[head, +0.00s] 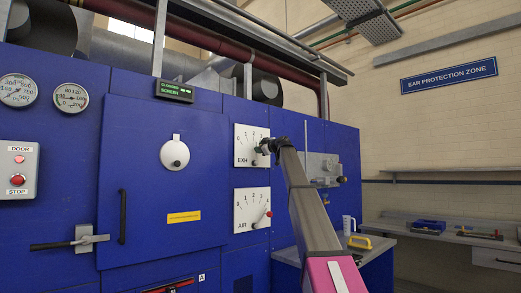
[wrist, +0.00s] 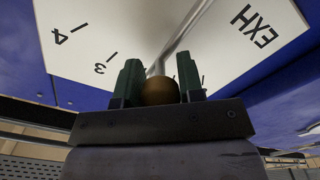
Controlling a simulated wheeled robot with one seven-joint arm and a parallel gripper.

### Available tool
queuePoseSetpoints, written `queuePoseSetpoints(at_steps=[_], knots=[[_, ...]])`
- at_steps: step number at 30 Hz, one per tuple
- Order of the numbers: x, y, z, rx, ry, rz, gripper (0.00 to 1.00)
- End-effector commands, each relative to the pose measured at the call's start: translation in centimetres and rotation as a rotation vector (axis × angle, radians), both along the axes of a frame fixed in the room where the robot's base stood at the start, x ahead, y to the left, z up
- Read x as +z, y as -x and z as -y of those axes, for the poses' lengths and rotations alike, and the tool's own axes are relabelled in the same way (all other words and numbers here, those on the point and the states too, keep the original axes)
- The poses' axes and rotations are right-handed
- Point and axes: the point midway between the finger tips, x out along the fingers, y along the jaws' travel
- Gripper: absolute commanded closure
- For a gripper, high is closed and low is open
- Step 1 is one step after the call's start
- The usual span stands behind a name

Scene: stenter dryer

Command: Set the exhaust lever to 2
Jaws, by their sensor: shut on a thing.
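The white EXH plate (head: 243,143) is on the blue dryer panel, with a number scale on it. My gripper (head: 264,147) is at the plate's right side in the head view. In the wrist view the plate (wrist: 90,35) shows upside down, with 3, 4 and EXH readable. The grey shaft of the exhaust lever (wrist: 181,42) runs down to a brownish round knob (wrist: 160,91). My gripper (wrist: 159,86) is shut on this knob, a dark finger on each side. The knob lies off the 3 on the side away from 4. The mark behind it is hidden.
Below is the AIR plate (head: 249,208) with a red-knobbed lever (head: 265,216). A valve fitting (head: 325,170) projects to the right of my arm. A bench (head: 370,247) holds a white jug (head: 348,224) and a yellow-handled item (head: 359,241).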

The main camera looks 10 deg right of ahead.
Motion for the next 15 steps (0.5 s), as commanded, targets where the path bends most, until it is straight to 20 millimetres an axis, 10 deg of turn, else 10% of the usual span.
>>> queuePoseSetpoints(at_steps=[2, 3, 4, 15], knots=[[-0.02, 0.06, -0.04, 0.001, -0.002, -0.001, 1.0], [-0.01, 0.06, -0.03, 0.001, -0.002, -0.001, 0.52], [-0.01, 0.06, -0.03, 0.001, -0.002, -0.001, 0.42], [-0.02, 0.19, 0.11, 0.0, -0.002, -0.001, 0.4]])
